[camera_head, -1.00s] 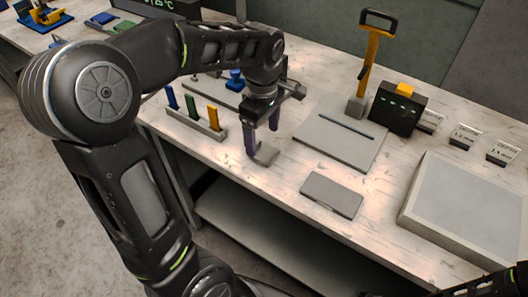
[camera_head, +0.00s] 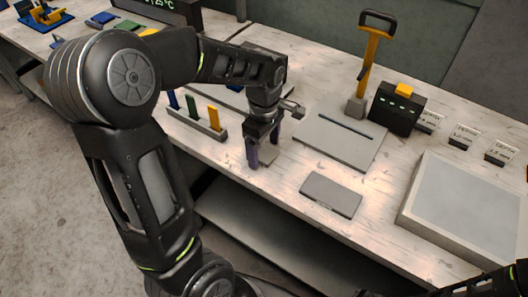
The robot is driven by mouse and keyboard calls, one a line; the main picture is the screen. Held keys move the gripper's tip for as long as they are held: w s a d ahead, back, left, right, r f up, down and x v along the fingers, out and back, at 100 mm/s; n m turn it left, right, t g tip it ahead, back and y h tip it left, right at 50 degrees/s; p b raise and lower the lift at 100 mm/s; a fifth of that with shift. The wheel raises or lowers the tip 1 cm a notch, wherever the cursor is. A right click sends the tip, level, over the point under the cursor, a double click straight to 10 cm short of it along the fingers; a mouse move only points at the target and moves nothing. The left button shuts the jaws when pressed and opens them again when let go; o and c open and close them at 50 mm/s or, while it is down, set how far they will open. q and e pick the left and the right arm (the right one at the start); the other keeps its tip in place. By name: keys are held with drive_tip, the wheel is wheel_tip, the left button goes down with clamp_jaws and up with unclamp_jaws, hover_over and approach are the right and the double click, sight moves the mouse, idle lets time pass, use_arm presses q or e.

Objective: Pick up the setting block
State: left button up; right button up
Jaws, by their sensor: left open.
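A small grey block (camera_head: 267,156), which looks like the setting block, lies on the light workbench near its front edge. My left gripper (camera_head: 264,148) points down over it with its two purple-grey fingers apart. One finger is at the block's left and the other is behind it to the right. The fingers and gripper body hide part of the block, and I cannot tell whether they touch it. The gripper is open and holds nothing that I can see. A dark part of my right arm shows at the lower right corner, but its gripper does not show.
A rack with blue, green and yellow upright pieces (camera_head: 199,124) stands left of the gripper. To the right are a grey plate with a dark rod (camera_head: 335,148), a flat grey slab (camera_head: 331,194), a black box (camera_head: 397,108), a yellow-handled tool (camera_head: 369,62) and a large tray (camera_head: 408,212).

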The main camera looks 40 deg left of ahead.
use_arm(q)
clamp_jaws()
idle(0.9)
